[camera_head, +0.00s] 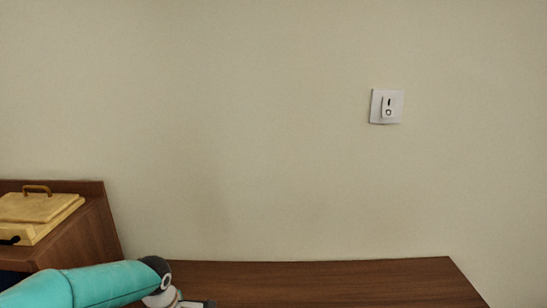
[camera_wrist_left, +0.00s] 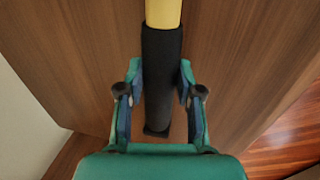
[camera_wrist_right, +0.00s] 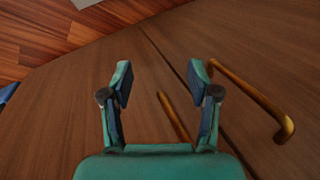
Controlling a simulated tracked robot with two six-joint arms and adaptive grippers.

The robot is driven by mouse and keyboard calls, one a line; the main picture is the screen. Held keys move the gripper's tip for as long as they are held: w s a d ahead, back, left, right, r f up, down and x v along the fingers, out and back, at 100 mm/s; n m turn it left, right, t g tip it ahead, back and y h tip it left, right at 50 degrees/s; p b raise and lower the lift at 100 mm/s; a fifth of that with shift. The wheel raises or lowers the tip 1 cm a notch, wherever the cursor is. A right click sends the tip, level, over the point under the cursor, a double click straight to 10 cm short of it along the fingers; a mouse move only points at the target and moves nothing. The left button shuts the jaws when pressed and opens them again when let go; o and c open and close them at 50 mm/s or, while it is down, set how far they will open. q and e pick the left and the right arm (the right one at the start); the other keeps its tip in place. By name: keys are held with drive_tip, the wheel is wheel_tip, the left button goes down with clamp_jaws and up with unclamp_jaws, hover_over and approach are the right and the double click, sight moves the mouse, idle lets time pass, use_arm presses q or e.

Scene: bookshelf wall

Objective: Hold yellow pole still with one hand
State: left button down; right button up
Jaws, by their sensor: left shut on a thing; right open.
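The yellow pole (camera_wrist_left: 163,12) shows at the top of the left wrist view, with a black sleeve (camera_wrist_left: 161,80) on its end. My left gripper (camera_wrist_left: 160,68) is shut on the black sleeve, with one finger on each side of it. The rest of the pole is out of view. In the head view, my left arm reaches in at the lower left, and the pole does not show there. My right gripper (camera_wrist_right: 160,70) is open and empty in the right wrist view, over a brown wooden surface (camera_wrist_right: 60,115).
Two golden bar handles, one long (camera_wrist_right: 255,100) and one partly hidden (camera_wrist_right: 172,115), are near my right gripper.

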drive_tip(key=a+r+m+g, duration=0.2)
drive_tip(key=a+r+m, duration=0.2)
drive_tip(key=a, duration=0.5)
drive_tip(key=a+r+m+g, duration=0.1)
drive_tip(key=a+r+m, duration=0.25)
drive_tip(key=a, duration=0.45)
drive_tip(key=w+d+r+m+t, duration=0.1)
drive_tip(key=w+d+r, duration=0.5)
drive_tip(key=r, duration=0.1)
drive_tip(key=w+d+r+m+t, duration=0.1)
drive_tip(key=w+d+r, duration=0.5)
drive_tip(key=r, duration=0.2)
drive_tip(key=w+d+r+m+t+y, duration=0.1)
drive_tip(key=w+d+r+t, duration=0.1)
drive_tip(key=w+d+r, duration=0.4)
drive_tip(key=shift+r, duration=0.7)
drive_tip(key=w+d+r+m, duration=0.4)
drive_tip(key=d+m, duration=0.1)
drive_tip(key=d, duration=0.2)
drive_tip(key=shift+t, duration=0.3)
drive_tip(key=shift+w+x, duration=0.2)
drive_tip(key=shift+x, duration=5.7)
